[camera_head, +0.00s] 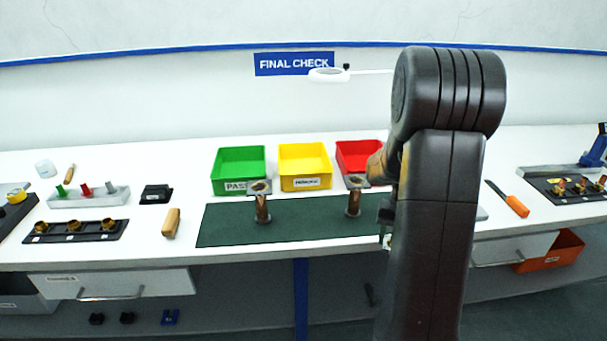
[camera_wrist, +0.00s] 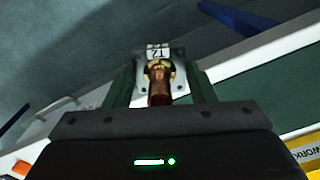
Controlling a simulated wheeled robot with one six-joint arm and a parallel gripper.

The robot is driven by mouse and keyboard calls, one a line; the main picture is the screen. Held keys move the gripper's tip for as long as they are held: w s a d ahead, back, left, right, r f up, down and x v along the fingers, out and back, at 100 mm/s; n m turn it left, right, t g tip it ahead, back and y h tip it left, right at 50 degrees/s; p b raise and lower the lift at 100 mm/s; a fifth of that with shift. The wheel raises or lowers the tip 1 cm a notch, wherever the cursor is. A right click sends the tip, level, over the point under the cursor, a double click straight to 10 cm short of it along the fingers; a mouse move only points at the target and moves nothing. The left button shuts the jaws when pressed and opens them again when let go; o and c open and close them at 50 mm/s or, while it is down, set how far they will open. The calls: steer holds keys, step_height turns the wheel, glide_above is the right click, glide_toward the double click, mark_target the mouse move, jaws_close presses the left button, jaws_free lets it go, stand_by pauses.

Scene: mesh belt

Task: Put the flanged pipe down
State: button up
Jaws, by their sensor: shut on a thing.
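My gripper (camera_wrist: 160,88) is shut on a flanged pipe (camera_wrist: 158,84) in the wrist view. In the head view my arm hides most of my gripper and the held pipe. Two similar flanged pipes stand upright on the dark green mat (camera_head: 225,226): one at its middle left (camera_head: 262,209) and one farther right (camera_head: 353,203), left of my arm.
Green (camera_head: 239,167), yellow (camera_head: 305,166) and red (camera_head: 357,154) bins stand behind the mat. A wooden block (camera_head: 171,223) and a black tray with brass fittings (camera_head: 75,232) lie to the left. An orange-handled tool (camera_head: 516,206) lies right. The mat between the two pipes is bare.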

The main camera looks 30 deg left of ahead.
steer(key=s+a+r+n, duration=0.2)
steer(key=a+r, duration=0.2)
steer(key=a, duration=0.6)
steer(key=s+a+r+n, duration=0.2)
steer(key=a+r, duration=0.3)
steer(key=a, duration=0.6)
steer(key=shift+s+n, duration=0.3)
steer(key=shift+s, duration=0.35)
steer(key=shift+a+f, duration=0.1)
